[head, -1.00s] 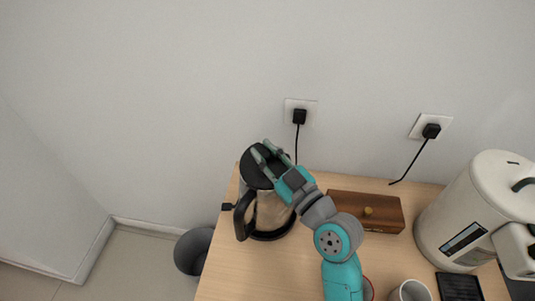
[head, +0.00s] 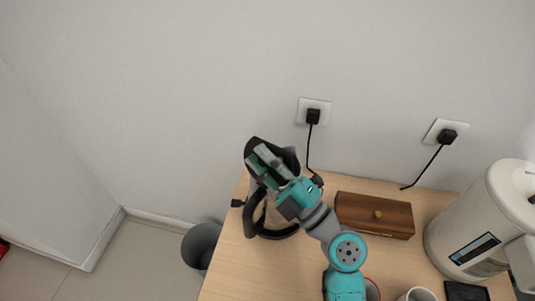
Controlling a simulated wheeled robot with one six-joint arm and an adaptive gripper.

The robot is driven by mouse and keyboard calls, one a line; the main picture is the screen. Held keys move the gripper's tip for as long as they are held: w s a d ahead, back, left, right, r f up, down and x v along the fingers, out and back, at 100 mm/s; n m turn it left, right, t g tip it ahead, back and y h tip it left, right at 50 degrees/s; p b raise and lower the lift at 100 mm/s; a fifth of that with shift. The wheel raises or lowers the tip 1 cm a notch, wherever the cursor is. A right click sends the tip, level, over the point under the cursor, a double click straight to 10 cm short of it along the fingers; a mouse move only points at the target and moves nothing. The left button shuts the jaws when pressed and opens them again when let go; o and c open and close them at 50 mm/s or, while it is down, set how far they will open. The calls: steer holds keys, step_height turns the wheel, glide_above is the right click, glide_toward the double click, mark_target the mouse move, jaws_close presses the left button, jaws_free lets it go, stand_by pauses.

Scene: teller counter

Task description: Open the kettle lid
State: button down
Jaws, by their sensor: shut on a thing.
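The kettle (head: 276,214) stands on the wooden counter near its left end, with a pale metallic body, a black handle (head: 249,219) at the left and a black base. Its black lid (head: 254,144) is at the top and appears raised and tilted, its far edge up. My gripper (head: 262,157) is over the lid from the right and shut on it. The gripper and arm hide much of the lid, the kettle's rim and its right side, so I cannot tell how wide the gap is.
A brown wooden box (head: 354,213) with a round knob lies right of the kettle. A large white dispenser (head: 467,229) stands at the far right, with a mug (head: 416,295) in front. A grey bin (head: 200,244) is on the floor at left. The wall (head: 200,90) is close behind.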

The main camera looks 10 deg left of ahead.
steer(key=shift+s+a+n+g+y, duration=0.15)
steer(key=shift+s+n+g+y, duration=0.3)
steer(key=shift+n, duration=0.45)
steer(key=shift+s+a+n+g+y, duration=0.15)
steer(key=shift+s+n+g+y, duration=0.15)
steer(key=shift+n+g, duration=0.45)
steer(key=shift+n, duration=0.25)
steer(key=c, duration=1)
jaws_free()
steer(key=shift+s+f, duration=0.1)
steer(key=v, duration=1.2)
steer(key=shift+s, duration=0.15)
